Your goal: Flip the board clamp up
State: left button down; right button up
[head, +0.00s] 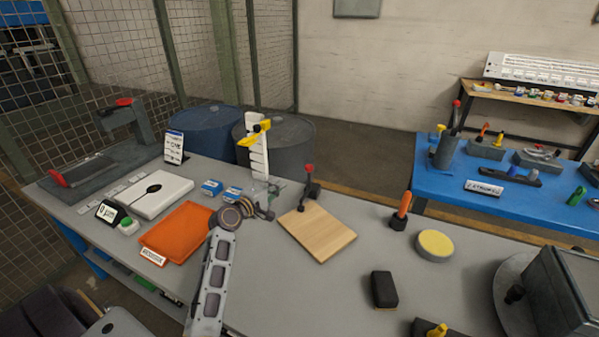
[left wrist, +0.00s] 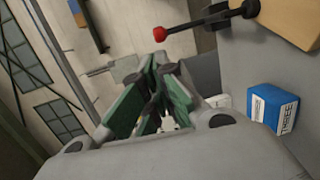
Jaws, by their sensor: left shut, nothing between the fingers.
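The board clamp (head: 313,189) stands at the back edge of the wooden board (head: 328,236). Its dark lever with a red knob (head: 309,168) points upward in the head view, and a black part rests at the board's back left. In the left wrist view, the red knob (left wrist: 160,34) and the lever (left wrist: 208,22) show beyond my fingers, with a corner of the board at top right. My left gripper (head: 277,187) is shut and empty, to the left of the clamp and apart from it. Its green fingers fill the middle of the left wrist view (left wrist: 158,68). My right gripper is not in view.
Small blue boxes (head: 212,187) and an orange tray (head: 178,231) lie left of my left arm. A white stand with a yellow piece (head: 256,148) rises behind the gripper. An orange-handled tool (head: 402,208) and a yellow disc (head: 435,244) are right of the board.

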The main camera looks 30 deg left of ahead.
pick_arm(q)
jog(key=w+d+f, duration=0.1)
jog(key=w, duration=1.2)
jog(key=shift+w+d+f+p, duration=0.15)
jog(key=shift+w+f+p, duration=0.05)
jog(key=shift+w+p, duration=0.1)
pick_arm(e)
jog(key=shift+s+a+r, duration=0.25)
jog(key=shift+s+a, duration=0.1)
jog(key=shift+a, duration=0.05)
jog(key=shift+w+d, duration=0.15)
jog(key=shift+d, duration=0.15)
pick_arm(q)
jog(key=shift+w, duration=0.1)
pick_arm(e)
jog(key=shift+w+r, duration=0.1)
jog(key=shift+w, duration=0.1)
